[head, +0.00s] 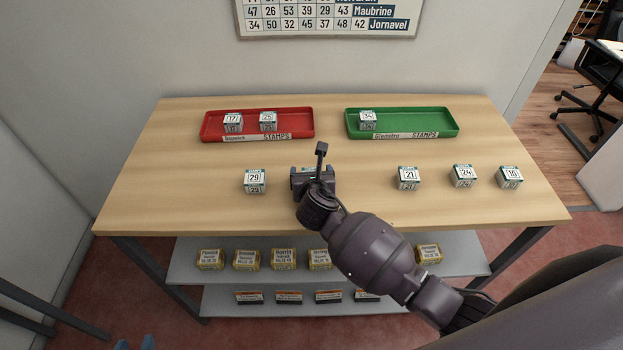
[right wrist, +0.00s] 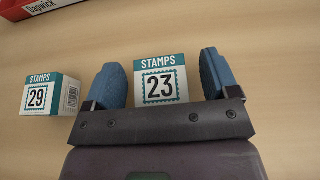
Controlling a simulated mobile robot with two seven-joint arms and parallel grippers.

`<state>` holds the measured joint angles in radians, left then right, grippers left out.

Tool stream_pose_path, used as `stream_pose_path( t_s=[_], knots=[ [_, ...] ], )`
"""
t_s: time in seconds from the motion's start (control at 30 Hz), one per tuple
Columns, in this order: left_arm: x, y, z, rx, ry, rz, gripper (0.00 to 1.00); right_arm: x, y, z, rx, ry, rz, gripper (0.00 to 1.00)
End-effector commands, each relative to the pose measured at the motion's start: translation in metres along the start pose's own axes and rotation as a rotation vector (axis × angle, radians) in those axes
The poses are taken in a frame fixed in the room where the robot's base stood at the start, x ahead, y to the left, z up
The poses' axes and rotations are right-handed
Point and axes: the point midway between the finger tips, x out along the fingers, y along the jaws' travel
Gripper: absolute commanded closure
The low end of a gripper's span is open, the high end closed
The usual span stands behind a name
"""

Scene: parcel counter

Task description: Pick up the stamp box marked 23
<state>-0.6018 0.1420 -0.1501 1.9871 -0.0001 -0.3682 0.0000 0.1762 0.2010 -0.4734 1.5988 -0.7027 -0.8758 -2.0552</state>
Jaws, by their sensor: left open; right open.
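The stamp box marked 23 (right wrist: 160,84), white with a teal band, stands on the table in the right wrist view. In the head view my right gripper (head: 313,174) covers nearly all of the box.
Box 29 (head: 255,181) stands left of my right gripper. Boxes 21 (head: 408,178), 24 (head: 462,176) and 10 (head: 509,177) stand to the right. A red tray (head: 290,132) and a green tray (head: 420,126) lie behind. Shelves below hold yellow boxes (head: 246,260).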

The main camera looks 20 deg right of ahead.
Motion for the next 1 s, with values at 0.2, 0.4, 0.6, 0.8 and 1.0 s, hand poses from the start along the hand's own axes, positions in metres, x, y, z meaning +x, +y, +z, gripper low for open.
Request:
stream_pose_path(
  t_s=[0.2, 0.4, 0.6, 0.8, 1.0],
  knots=[
    [0.0, 0.0, -0.001, 0.0, 0.002, 0.0, 0.57, 0.0, 0.0, 0.0, 0.0, 0.0, 0.0, 0.31],
    [0.0, 0.0, -0.001, 0.0, 0.002, 0.0, 0.57, 0.0, 0.0, 0.0, 0.0, 0.0, 0.0, 0.62],
    [0.0, 0.0, -0.001, 0.0, 0.002, 0.0, 0.57, 0.0, 0.0, 0.0, 0.0, 0.0, 0.0, 0.73],
    [-0.001, 0.0, -0.002, 0.0, 0.003, 0.0, 0.57, -0.002, 0.0, 0.005, 0.0, -0.002, 0.0, 0.73],
    [-0.004, -0.001, -0.006, 0.0, 0.001, 0.0, 0.57, -0.013, 0.0, 0.033, 0.0, -0.006, 0.002, 0.73]
  ],
)
